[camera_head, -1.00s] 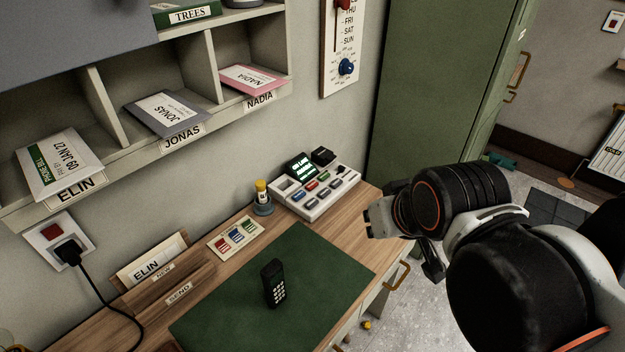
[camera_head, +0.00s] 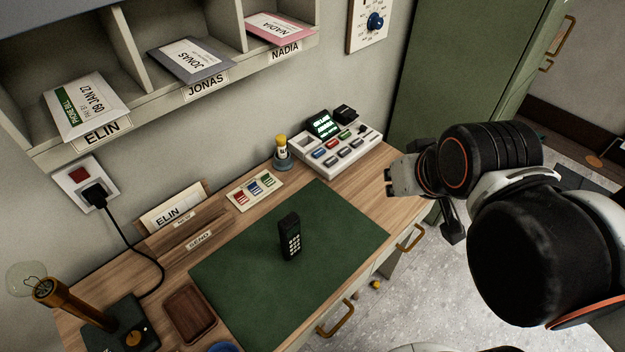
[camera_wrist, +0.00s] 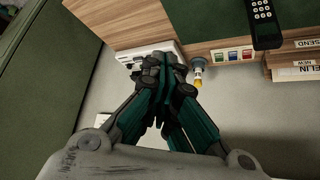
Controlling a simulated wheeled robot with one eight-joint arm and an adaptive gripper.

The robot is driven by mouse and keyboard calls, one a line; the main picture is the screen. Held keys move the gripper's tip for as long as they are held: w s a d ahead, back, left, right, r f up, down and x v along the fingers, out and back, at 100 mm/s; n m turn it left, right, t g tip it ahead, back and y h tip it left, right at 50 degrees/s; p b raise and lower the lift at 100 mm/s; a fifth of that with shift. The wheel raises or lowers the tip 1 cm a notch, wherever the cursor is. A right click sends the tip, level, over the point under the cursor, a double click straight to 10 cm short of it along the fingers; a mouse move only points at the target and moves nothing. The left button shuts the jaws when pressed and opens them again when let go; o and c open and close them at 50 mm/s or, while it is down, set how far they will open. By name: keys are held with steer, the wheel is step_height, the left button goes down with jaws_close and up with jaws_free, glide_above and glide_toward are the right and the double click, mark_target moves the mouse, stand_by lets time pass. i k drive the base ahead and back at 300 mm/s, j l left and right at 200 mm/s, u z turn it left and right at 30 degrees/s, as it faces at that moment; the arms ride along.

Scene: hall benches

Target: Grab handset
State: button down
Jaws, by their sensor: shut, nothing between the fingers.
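The handset (camera_head: 290,237) is a small black phone with a lit white keypad. It stands upright on the green desk mat (camera_head: 240,285) in the head view. In the wrist view the handset (camera_wrist: 263,24) shows at the top right, beyond the fingers and apart from them. My gripper (camera_wrist: 163,62) has its two fingers together and empty. In the head view my gripper (camera_head: 392,178) is to the right of the handset, higher, near the desk's right edge.
A white button console (camera_head: 340,150) with a green-lit screen stands at the back right of the desk. A yellow-capped bottle (camera_head: 282,152), a colour-tab card (camera_head: 254,190), a wooden letter holder (camera_head: 190,222), a brown tray (camera_head: 188,312) and a lamp (camera_head: 75,305) surround the mat. Shelves overhang behind.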

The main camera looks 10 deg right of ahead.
mark_target(289, 228)
steer(key=k+l+z, duration=0.2)
steer(key=k, duration=0.25)
steer(key=k+l+z, duration=0.1)
steer(key=k+z, duration=0.15)
steer(key=k, duration=0.2)
